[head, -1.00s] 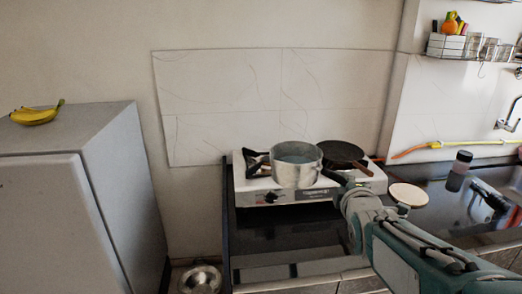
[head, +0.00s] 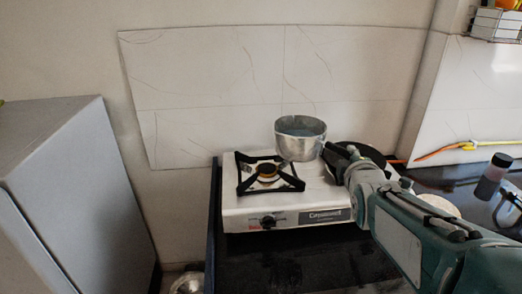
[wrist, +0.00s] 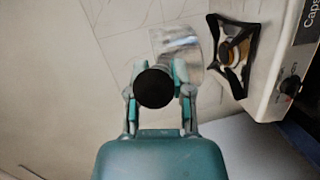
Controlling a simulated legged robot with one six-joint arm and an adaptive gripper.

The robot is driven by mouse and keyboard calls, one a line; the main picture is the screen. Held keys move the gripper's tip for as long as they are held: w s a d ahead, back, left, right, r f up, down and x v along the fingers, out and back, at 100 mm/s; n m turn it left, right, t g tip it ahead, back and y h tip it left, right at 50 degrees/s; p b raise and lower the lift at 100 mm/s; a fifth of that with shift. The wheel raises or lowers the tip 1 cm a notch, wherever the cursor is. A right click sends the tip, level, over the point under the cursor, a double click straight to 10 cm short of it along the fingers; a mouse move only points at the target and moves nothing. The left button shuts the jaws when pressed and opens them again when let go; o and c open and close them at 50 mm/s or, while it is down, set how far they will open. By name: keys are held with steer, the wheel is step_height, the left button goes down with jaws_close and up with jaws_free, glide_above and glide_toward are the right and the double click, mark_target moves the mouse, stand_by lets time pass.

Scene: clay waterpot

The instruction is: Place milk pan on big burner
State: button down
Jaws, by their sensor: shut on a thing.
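The milk pan (head: 300,141) is a silver metal pot, held upright above the white stove (head: 290,212). It is up and to the right of the left burner (head: 268,172), which has a black grate and is bare. My gripper (head: 340,158) is shut on the pan's dark handle, to the right of the pan. In the wrist view the black handle end (wrist: 154,88) is between my fingers, and the pan (wrist: 178,50) is partly hidden behind it. The burner (wrist: 232,50) shows to the right of the pan there.
A grey cabinet (head: 70,190) stands at the left. A dark bottle (head: 492,178) stands on the black counter at the right. The tiled wall (head: 210,90) is close behind the stove.

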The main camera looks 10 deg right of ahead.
mark_target(316, 148)
steer(key=shift+w, duration=0.25)
steer(key=w+a+f, duration=0.1)
steer(key=w, duration=0.1)
steer(key=w+a+f, duration=0.1)
steer(key=w+a, duration=0.1)
steer(key=w+a+f, duration=0.1)
steer(key=w+a, duration=0.1)
steer(key=w, duration=0.1)
steer(key=shift+f, duration=0.35)
steer(key=w+f, duration=0.1)
steer(key=f, duration=0.1)
steer(key=w+a+f, duration=0.1)
steer(key=w, duration=0.1)
steer(key=w+a+f, duration=0.1)
steer(key=f, duration=0.1)
steer(key=shift+w+a+f, duration=0.15)
steer(key=shift+a+f, duration=0.05)
steer(key=shift+f, duration=0.1)
step_height(316, 148, down, 4)
steer(key=shift+w+a+r, duration=0.1)
steer(key=shift+w+r, duration=0.05)
steer(key=c, duration=0.5)
jaws_free()
